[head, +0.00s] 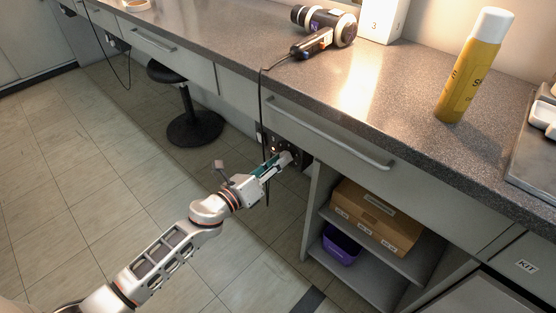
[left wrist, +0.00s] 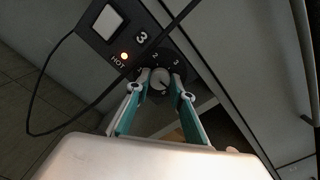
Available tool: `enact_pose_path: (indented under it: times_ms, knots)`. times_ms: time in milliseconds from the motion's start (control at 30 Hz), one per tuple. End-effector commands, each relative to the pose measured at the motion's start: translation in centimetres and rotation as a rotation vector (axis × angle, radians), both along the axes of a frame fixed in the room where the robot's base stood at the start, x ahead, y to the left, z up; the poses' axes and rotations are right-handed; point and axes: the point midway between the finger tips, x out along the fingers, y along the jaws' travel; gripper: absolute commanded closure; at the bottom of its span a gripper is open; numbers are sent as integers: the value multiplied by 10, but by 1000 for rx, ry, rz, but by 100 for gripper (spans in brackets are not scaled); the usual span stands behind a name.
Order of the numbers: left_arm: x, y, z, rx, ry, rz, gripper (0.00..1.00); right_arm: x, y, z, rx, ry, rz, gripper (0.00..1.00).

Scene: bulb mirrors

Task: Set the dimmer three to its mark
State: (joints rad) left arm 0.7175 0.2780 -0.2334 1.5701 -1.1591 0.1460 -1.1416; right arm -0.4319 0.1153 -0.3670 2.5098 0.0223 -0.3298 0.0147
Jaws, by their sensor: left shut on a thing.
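The dimmer three is on a dark panel (left wrist: 130,15) below the counter edge, marked "3", with a white switch (left wrist: 108,22) and a lit orange lamp (left wrist: 124,56) labelled HOT. Its grey round knob (left wrist: 160,79) sits on a black dial with white numbers, of which 2 and 3 are readable. My left gripper (left wrist: 161,86) has its fingers on both sides of the knob, shut on it. In the head view my left gripper (head: 284,161) reaches the panel from the left and hides most of it. The knob's pointer is too small to read. My right gripper is out of view.
A black cord (head: 261,110) hangs from the counter, close to my left gripper. Below right, shelves hold a cardboard box (head: 375,215) and a purple bin (head: 341,246). A stool (head: 194,128) stands left.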

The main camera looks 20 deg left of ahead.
Motion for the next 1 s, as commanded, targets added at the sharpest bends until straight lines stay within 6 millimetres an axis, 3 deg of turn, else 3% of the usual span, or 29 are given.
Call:
enact_pose_path:
  times_ms: [500, 1000]
  knots:
    - [1, 1, 4, -325, 113, 2, 99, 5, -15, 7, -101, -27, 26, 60]
    - [1, 1, 1, -390, 139, 2, 99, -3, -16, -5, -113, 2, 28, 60]
